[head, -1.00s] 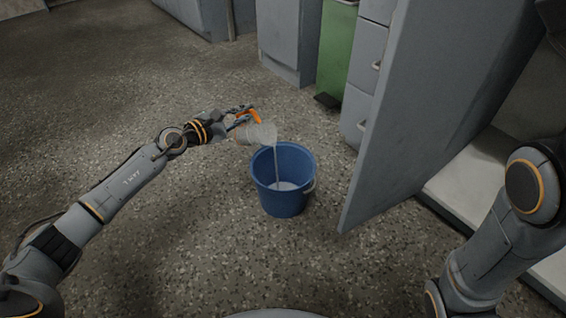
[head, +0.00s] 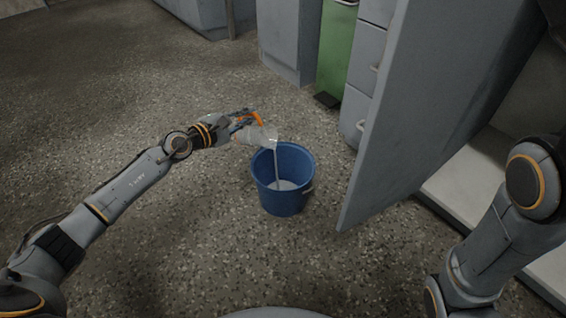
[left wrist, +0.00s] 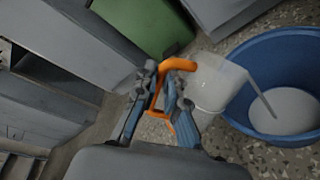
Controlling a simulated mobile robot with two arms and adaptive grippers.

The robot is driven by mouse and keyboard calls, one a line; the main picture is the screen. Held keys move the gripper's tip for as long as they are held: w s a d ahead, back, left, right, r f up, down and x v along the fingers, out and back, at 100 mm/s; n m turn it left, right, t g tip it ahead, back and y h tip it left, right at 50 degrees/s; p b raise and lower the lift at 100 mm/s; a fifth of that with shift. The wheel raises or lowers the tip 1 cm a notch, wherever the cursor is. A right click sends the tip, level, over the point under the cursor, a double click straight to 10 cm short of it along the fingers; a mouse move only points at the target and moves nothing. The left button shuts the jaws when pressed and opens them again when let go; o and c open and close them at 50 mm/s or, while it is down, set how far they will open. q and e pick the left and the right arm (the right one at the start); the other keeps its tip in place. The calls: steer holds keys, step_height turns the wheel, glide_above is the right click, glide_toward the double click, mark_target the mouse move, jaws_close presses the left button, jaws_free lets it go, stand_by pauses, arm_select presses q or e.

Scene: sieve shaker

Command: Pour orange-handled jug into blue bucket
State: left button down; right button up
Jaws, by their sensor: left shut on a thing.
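The jug (head: 262,136) is translucent white with an orange handle (head: 258,117). My left gripper (head: 243,121) is shut on the handle and holds the jug tilted above the left rim of the blue bucket (head: 283,200). A thin pale stream runs from the jug's lip down into the bucket, where pale liquid covers the bottom. In the left wrist view the jug (left wrist: 213,85) tips toward the bucket (left wrist: 240,62), and my left gripper (left wrist: 168,90) is around the orange handle (left wrist: 177,64). My right arm shows at the right edge, but its gripper is out of view.
A large grey panel (head: 430,90) stands just right of the bucket. A green bin (head: 336,50) and grey cabinets (head: 290,40) stand behind. The speckled floor (head: 200,240) left of and in front of the bucket is clear.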

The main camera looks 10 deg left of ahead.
arm_select(q)
steer(key=shift+s+d+f+m+p, duration=0.15)
steer(key=shift+d+m+p, duration=0.25)
steer(key=shift+p, duration=0.45)
steer(key=shift+s+d+m+p, duration=0.15)
steer(key=shift+d+m+p, duration=0.25)
steer(key=shift+p, duration=0.4)
